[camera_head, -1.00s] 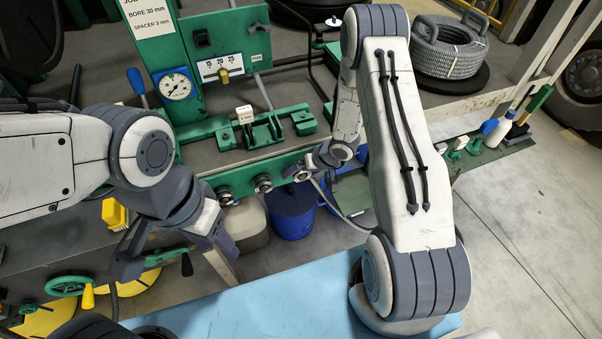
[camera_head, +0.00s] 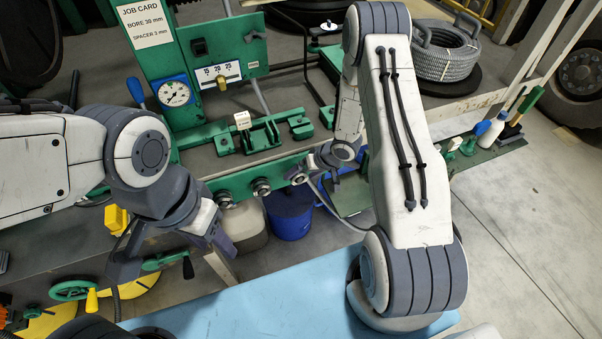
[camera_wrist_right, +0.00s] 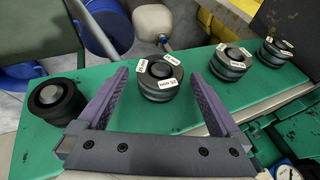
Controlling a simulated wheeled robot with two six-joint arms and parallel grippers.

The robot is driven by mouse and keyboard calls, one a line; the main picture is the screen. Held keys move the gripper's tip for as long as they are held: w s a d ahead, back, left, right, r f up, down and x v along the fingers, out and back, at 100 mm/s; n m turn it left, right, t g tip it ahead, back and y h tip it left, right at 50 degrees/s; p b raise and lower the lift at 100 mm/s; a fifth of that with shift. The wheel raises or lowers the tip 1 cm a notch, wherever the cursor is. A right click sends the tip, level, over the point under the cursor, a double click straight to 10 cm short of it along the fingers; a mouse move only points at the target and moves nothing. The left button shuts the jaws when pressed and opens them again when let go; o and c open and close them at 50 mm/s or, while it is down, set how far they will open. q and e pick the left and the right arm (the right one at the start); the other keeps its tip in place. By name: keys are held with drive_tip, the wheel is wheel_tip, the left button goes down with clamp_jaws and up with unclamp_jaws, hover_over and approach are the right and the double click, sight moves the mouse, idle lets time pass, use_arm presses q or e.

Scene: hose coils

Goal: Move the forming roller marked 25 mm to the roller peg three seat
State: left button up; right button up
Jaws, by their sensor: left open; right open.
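In the right wrist view, a dark grooved roller with white labels (camera_wrist_right: 160,80), one seeming to read 25 mm upside down, sits on a green rail (camera_wrist_right: 105,150). My right gripper (camera_wrist_right: 161,72) is open, its purple-lined fingers on either side of this roller, apart from it as far as I can tell. Two more labelled rollers (camera_wrist_right: 230,62) (camera_wrist_right: 277,51) stand further right. A plain black round piece (camera_wrist_right: 56,100) without visible label is at the left. I cannot tell which seat is peg three. In the head view, my left gripper (camera_head: 172,252) hangs open and empty.
The green machine carries a job card (camera_head: 146,24), a dial gauge (camera_head: 175,92) and a scale (camera_head: 217,74). A blue bucket (camera_head: 290,217) stands under the bench. A hose coil (camera_head: 446,52) lies at the back right. Open floor (camera_head: 530,220) is at the right.

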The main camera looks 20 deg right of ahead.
drive_tip(key=shift+p+v, duration=0.7)
drive_tip(key=shift+v, duration=0.2)
drive_tip(key=v, duration=1)
drive_tip(key=shift+r, duration=0.2)
